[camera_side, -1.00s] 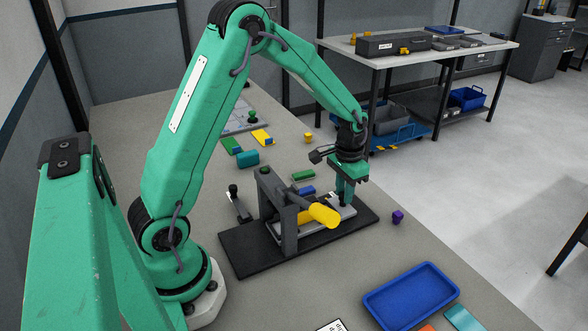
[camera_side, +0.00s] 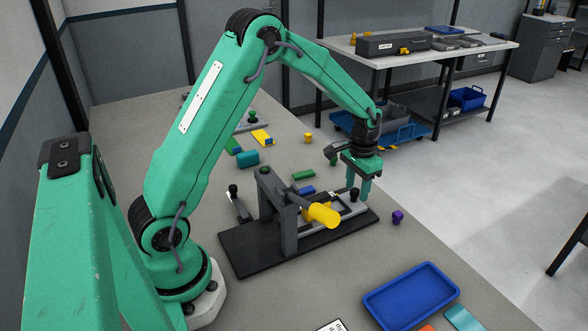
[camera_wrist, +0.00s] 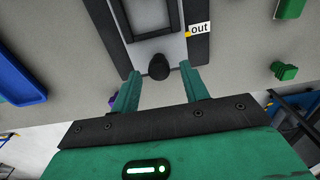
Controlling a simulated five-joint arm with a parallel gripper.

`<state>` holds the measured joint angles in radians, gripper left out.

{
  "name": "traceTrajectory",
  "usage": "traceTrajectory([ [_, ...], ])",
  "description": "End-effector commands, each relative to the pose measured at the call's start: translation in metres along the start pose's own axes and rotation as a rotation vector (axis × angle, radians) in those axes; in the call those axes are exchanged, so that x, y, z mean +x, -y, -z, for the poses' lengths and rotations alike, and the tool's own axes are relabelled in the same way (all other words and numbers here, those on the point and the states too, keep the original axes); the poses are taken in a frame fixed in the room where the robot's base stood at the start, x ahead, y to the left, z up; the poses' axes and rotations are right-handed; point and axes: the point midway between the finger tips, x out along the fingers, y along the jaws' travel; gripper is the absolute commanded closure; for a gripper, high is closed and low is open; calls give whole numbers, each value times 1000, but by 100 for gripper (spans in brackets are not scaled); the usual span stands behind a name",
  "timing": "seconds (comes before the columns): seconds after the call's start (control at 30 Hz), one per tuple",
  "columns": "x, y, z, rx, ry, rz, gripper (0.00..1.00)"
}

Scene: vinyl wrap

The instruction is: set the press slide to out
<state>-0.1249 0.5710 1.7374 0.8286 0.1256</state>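The press (camera_side: 286,215) stands on a black base plate (camera_side: 250,257), with a yellow handle (camera_side: 322,214) sticking out at the front. Its light grey slide (camera_side: 341,218) reaches out to the right from under the press. A black knob (camera_side: 354,194) stands on the slide's outer end and also shows in the wrist view (camera_wrist: 159,67). A white "out" label (camera_wrist: 199,29) lies beside the slide's outer end in the wrist view. My gripper (camera_side: 360,195) is at the knob. In the wrist view its fingers (camera_wrist: 160,82) are spread with a gap on both sides of the knob.
A blue tray (camera_side: 411,296) lies at the front right of the bench. A small purple piece (camera_side: 398,217) sits right of the base plate. A green block (camera_side: 303,175) and a blue block (camera_side: 307,190) lie behind the press. The bench between press and tray is clear.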

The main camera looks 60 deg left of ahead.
Motion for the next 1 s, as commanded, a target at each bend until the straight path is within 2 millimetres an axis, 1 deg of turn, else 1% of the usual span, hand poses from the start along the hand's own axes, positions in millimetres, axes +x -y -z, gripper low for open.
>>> traceTrajectory([
  [0.17,-1,0,-1,0,2,0,55],
  [0.33,-10,0,0,-1,0,0,55],
  [0.47,-24,0,0,0,-1,0,55],
  [0.7,-55,0,0,0,-2,0,55],
  [0.8,-66,0,0,0,-1,0,55],
  [0.9,-74,0,0,0,-2,0,55],
  [1.0,-78,0,0,0,0,0,55],
])
